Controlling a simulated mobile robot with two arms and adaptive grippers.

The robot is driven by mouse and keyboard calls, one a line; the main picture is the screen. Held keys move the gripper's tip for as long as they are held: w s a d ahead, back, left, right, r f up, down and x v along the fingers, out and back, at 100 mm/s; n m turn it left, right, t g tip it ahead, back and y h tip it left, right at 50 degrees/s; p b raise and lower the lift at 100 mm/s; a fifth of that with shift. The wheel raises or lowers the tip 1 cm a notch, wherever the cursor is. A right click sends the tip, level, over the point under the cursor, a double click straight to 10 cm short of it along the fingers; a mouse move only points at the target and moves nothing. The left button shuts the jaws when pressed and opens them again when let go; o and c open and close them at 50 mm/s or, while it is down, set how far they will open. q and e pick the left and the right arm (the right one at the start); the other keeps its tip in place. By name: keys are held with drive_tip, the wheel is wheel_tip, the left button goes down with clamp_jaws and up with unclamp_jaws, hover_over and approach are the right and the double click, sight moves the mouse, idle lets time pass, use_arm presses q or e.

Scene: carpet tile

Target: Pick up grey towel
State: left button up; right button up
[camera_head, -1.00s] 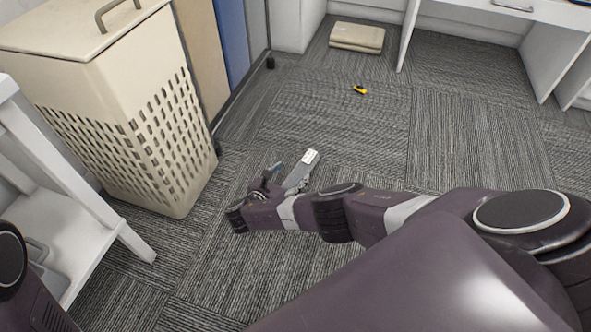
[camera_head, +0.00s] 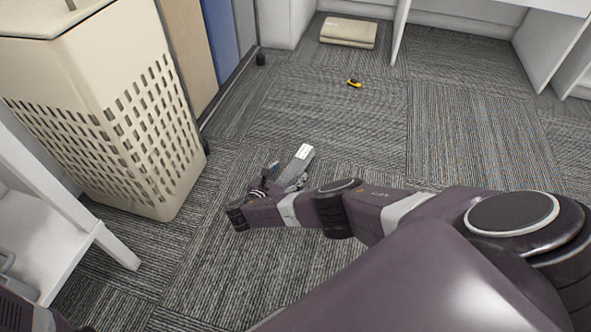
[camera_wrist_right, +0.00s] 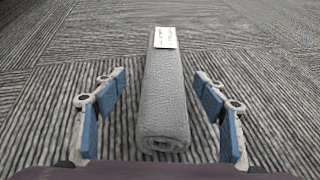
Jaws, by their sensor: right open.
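The grey towel (camera_head: 293,166) is rolled up and lies on the carpet near the middle of the head view, with a white label at its far end. In the right wrist view the towel (camera_wrist_right: 165,100) runs lengthwise away from me, its rolled end nearest. My right gripper (camera_head: 281,174) is at the near end of the towel, its arm partly hiding it. In the right wrist view the right gripper (camera_wrist_right: 161,97) is open, with blue-padded fingers on either side of the towel and gaps to both. My left gripper is not in view.
A beige laundry hamper (camera_head: 135,120) stands at the left, beside a white shelf unit (camera_head: 50,215). A small yellow-and-black object (camera_head: 354,83) lies on the floor beyond the towel. Carpet around the towel is clear.

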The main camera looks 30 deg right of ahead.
sight(296, 168)
drive_tip(key=x, duration=0.1)
drive_tip(key=b+x, duration=0.2)
drive_tip(key=shift+s+d+f, duration=0.15)
drive_tip(key=shift+d+f, duration=0.05)
drive_tip(key=shift+d, duration=0.15)
drive_tip(key=shift+w+d+b, duration=0.2)
drive_tip(key=shift+d+b, duration=0.2)
drive_tip(key=shift+b, duration=0.1)
drive_tip(key=c, duration=1.3)
drive_tip(key=shift+c, duration=0.2)
